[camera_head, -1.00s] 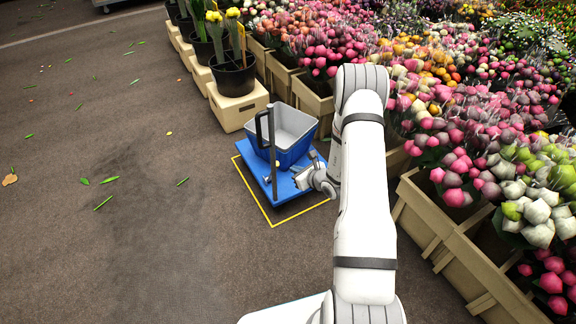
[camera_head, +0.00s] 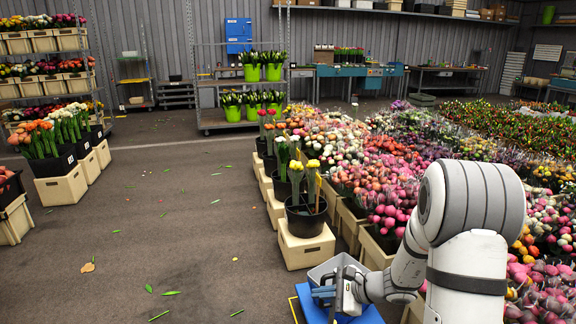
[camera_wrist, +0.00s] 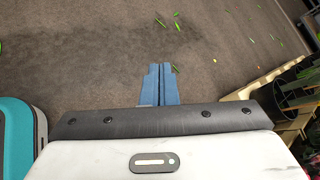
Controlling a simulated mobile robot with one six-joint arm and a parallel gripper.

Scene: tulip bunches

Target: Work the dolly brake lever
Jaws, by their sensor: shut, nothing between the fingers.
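The blue dolly (camera_head: 374,316) is at the bottom edge of the head view, mostly cut off. I cannot make out the brake lever in either current view.
Crated flower bunches (camera_head: 400,175) fill the right. The floor (camera_head: 190,235) to the left is open, with scattered leaves.

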